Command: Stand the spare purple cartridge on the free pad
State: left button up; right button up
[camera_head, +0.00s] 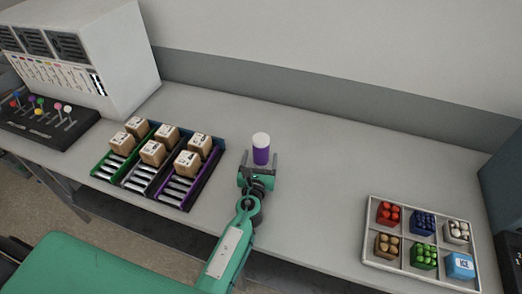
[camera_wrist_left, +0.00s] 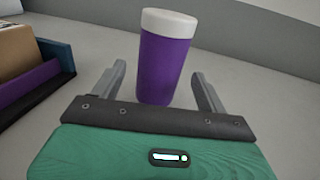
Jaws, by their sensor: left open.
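The purple cartridge (camera_head: 261,151) with a white cap stands upright on the grey table, right of the box racks. It also shows in the left wrist view (camera_wrist_left: 166,68), just beyond and partly between the fingers. My left gripper (camera_head: 260,160) is open, its two fingers (camera_wrist_left: 160,85) pointing at the cartridge with one on each side. I cannot make out a free pad in these views. My right gripper is not in view.
Sloped racks (camera_head: 207,173) with several cardboard boxes stand to the left. A sectioned tray (camera_head: 371,231) of coloured pieces lies at the right. A white machine (camera_head: 118,62) and a black panel with knobs (camera_head: 72,132) are at the far left. The table between cartridge and tray is clear.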

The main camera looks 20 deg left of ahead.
pick_arm(q)
jog(key=w, duration=0.3)
jog(key=w+a, duration=0.1)
jog(key=shift+w+f, duration=0.15)
jog(key=shift+w, duration=0.25)
jog(key=c, duration=1.1)
jog(key=shift+c, duration=0.8)
